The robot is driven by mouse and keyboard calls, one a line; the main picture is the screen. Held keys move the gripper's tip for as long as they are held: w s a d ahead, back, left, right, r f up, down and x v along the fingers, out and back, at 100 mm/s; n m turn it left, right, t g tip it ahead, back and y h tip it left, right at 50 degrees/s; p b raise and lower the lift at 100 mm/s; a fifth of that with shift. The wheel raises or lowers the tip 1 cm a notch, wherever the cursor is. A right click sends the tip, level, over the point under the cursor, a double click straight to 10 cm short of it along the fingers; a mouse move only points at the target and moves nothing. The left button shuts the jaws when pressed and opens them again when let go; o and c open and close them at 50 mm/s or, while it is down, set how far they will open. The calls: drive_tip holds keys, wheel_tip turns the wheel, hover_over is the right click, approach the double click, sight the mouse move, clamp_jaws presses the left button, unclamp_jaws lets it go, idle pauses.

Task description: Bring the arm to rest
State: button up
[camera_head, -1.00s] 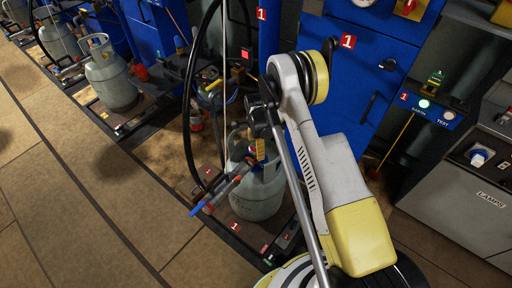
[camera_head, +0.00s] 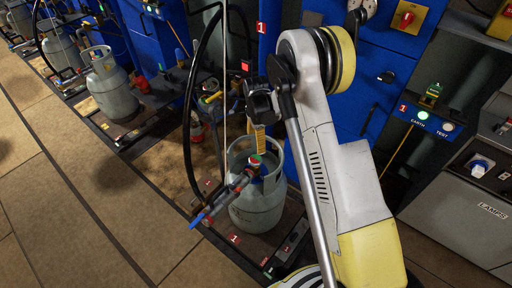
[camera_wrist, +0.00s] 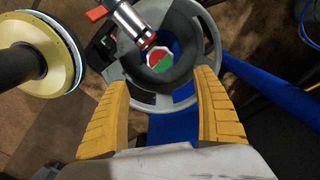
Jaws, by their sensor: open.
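My arm (camera_head: 335,180) is white and yellow, bent at a raised joint and reaching down past the right of a grey gas cylinder (camera_head: 262,208). My gripper (camera_wrist: 161,76) has yellow ribbed fingers that stand apart in the wrist view, with nothing held between them. In the head view, a yellow finger shows just above the cylinder's collar; the rest is mostly hidden by my arm. In the wrist view, the cylinder's round grey collar (camera_wrist: 212,52) and its red, green and white valve top (camera_wrist: 159,56) lie beyond the fingertips. I cannot tell whether the fingers touch the collar.
A black hose (camera_head: 187,120) loops down left of the cylinder. Blue cabinets (camera_head: 385,50) stand behind my arm, and a grey LAMPS box (camera_head: 468,210) stands at right. Another grey cylinder (camera_head: 110,85) is at upper left. The tiled floor (camera_head: 70,220) at lower left is clear.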

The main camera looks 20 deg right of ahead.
drive_tip(key=shift+r, duration=0.1)
idle(0.4)
drive_tip(key=s+r+n+t, duration=0.2)
drive_tip(key=s+r+n, duration=0.25)
drive_tip(key=r, duration=0.75)
drive_tip(key=s+r+n+t, duration=0.1)
drive_tip(key=s+r+n, duration=0.3)
drive_tip(key=r, duration=0.8)
drive_tip(key=s+r+n+t, duration=0.2)
drive_tip(key=s+n, duration=0.2)
drive_tip(key=s, duration=0.6)
drive_tip(key=s+r+n+t, duration=0.2)
drive_tip(key=s+r+n, duration=0.1)
drive_tip(key=s, duration=0.8)
drive_tip(key=shift+s+r+n, duration=0.15)
drive_tip(key=shift+r+n, duration=0.2)
drive_tip(key=shift+n, duration=0.4)
